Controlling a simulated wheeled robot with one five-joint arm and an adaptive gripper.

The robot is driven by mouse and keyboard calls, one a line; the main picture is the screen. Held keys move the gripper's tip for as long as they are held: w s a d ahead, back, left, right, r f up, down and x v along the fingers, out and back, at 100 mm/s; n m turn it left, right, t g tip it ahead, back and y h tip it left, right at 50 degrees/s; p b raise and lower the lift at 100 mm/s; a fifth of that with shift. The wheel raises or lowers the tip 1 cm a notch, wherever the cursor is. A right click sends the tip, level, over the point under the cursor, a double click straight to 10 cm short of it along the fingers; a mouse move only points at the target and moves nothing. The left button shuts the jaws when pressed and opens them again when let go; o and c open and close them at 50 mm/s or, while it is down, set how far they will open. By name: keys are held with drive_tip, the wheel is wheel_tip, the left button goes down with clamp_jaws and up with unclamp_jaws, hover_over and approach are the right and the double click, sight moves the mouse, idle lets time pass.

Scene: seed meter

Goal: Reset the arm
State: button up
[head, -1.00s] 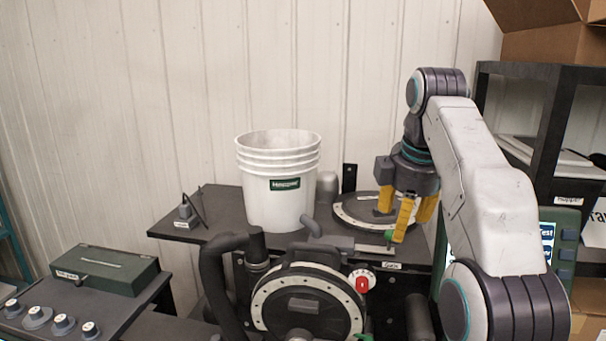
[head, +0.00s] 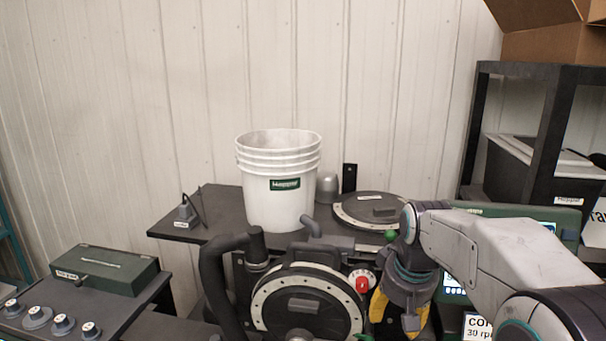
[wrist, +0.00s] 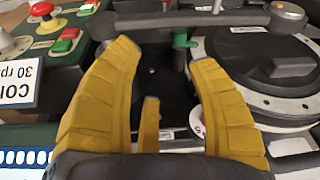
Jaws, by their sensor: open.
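My gripper (head: 398,312) hangs low in front of the machine, just right of the large round disc housing (head: 303,303) with the red switch (head: 362,284). Its yellow fingers are apart and nothing is between them. In the wrist view my gripper (wrist: 160,75) is open over a dark gap, with the round black cover (wrist: 265,62) to its right. My arm reaches in from the lower right and hides part of the machine's right side.
A white bucket (head: 281,195) labelled Hopper stands on the dark shelf. A green box (head: 104,268) and several knobs are at left. A green-framed screen (head: 566,219) and black rack (head: 545,125) are at right. A red button (wrist: 41,9) shows upper left in the wrist view.

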drive_tip(key=s+f+t, duration=0.1)
drive_tip(key=s+f, duration=0.1)
drive_tip(key=s, duration=2.1)
drive_tip(key=shift+t, duration=0.3)
